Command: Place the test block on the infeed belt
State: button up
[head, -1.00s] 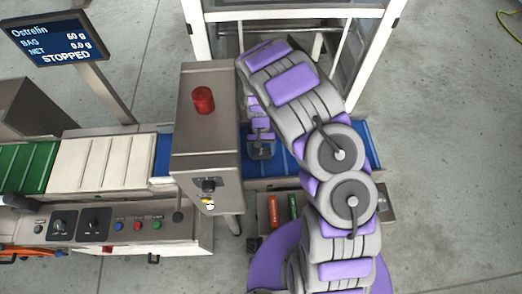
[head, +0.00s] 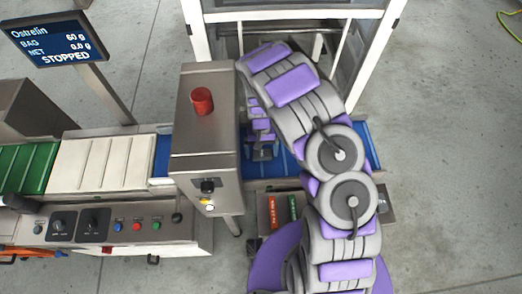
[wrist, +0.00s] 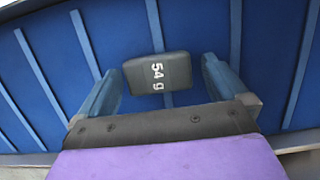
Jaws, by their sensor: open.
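The test block (wrist: 157,74), a dark grey block marked "54 g", shows in the wrist view against the blue infeed belt (wrist: 262,62). My gripper (wrist: 160,80) is open, with one finger on each side of the block and a visible gap on both sides. In the head view my gripper (head: 261,150) is low over the blue belt (head: 290,163), just right of the steel housing; the block cannot be made out there.
A steel housing (head: 205,130) with a red button (head: 203,101) stands close to the left of my gripper. A white frame (head: 362,70) rises behind. A tray (head: 262,212) with red and green items sits in front of the belt. A display (head: 55,38) reads STOPPED.

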jog(key=p+v, duration=0.2)
jog(key=v, duration=0.9)
jog(key=s+d+r, duration=0.2)
jog(key=d+r, duration=0.1)
jog(key=r, duration=0.3)
jog(key=s+d+r, duration=0.2)
jog(key=r, duration=0.3)
jog(key=s+d+r+m, duration=0.1)
jog(key=s+d+r, duration=0.3)
jog(key=s+r, duration=0.75)
jog(key=s, duration=0.7)
jog(key=s+d+r+n+t, duration=0.1)
jog(key=s+r, duration=0.3)
jog(key=s, duration=0.6)
jog(key=shift+s+d+r, duration=0.2)
jog(key=shift+s+r, duration=0.1)
jog(key=shift+s, duration=0.05)
jog(key=shift+c, duration=0.2)
